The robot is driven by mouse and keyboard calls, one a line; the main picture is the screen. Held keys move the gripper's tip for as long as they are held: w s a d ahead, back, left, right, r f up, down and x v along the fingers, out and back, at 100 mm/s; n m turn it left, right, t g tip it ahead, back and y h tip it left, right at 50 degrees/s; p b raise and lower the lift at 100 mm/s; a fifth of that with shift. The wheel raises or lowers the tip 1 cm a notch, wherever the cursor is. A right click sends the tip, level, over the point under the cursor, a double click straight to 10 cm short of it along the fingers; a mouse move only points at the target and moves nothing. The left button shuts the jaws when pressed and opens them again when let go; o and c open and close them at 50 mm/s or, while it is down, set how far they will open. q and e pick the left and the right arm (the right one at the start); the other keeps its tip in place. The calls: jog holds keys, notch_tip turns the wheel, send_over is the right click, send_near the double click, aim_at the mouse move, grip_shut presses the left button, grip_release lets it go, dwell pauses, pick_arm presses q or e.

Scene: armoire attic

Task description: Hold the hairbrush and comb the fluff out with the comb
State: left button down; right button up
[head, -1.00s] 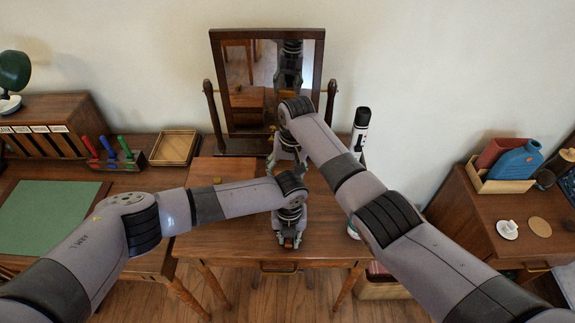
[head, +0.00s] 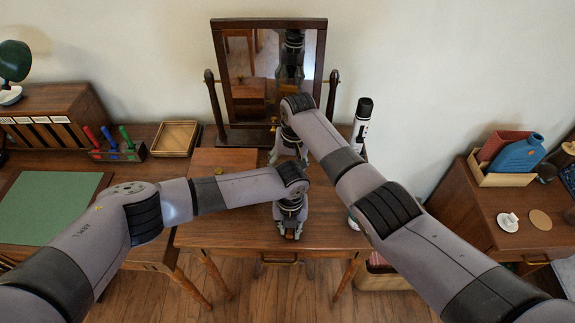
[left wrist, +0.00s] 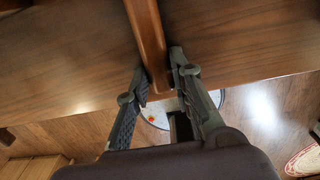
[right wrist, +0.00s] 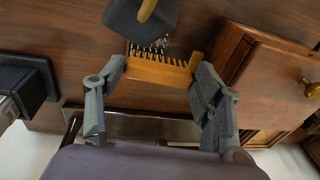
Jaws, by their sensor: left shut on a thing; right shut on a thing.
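My left gripper (head: 290,235) points down over the front of the table. In the left wrist view its fingers (left wrist: 160,85) are shut on the brown wooden handle of the hairbrush (left wrist: 149,40). My right gripper (head: 286,158) is behind it, nearer the mirror. In the right wrist view its fingers (right wrist: 160,95) are at the ends of a yellow-orange comb (right wrist: 157,72), with its teeth towards the dark brush bristles. Comb and bristles are very close; I cannot tell whether they touch. A dark grey shape covers part of the brush. I cannot make out the fluff.
A framed mirror (head: 252,95) stands behind the grippers. A small wooden box (head: 222,161) with a brass knob is to the left. A black-and-white bottle (head: 362,122) stands right of the mirror.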

jog(key=shift+f, duration=0.75)
dwell(0.3)
jog(key=shift+s+a, duration=0.2)
jog(key=shift+s, duration=0.75)
jog(key=shift+s+a, duration=0.15)
jog(key=shift+s, duration=0.8)
jog(key=shift+s+d+r, duration=0.1)
jog(key=shift+s, duration=0.3)
jog(key=shift+d, duration=0.75)
jog(key=shift+w+r, duration=0.2)
jog(key=shift+w, duration=1.15)
jog(key=shift+w+d+f, duration=0.1)
jog(key=shift+w+d, duration=0.1)
jog(key=shift+w, duration=0.7)
jog(key=shift+d+f, duration=0.1)
jog(key=shift+d, duration=0.7)
jog(key=shift+s+f, duration=0.15)
jog(key=shift+s, duration=1.85)
jog(key=shift+d, duration=0.1)
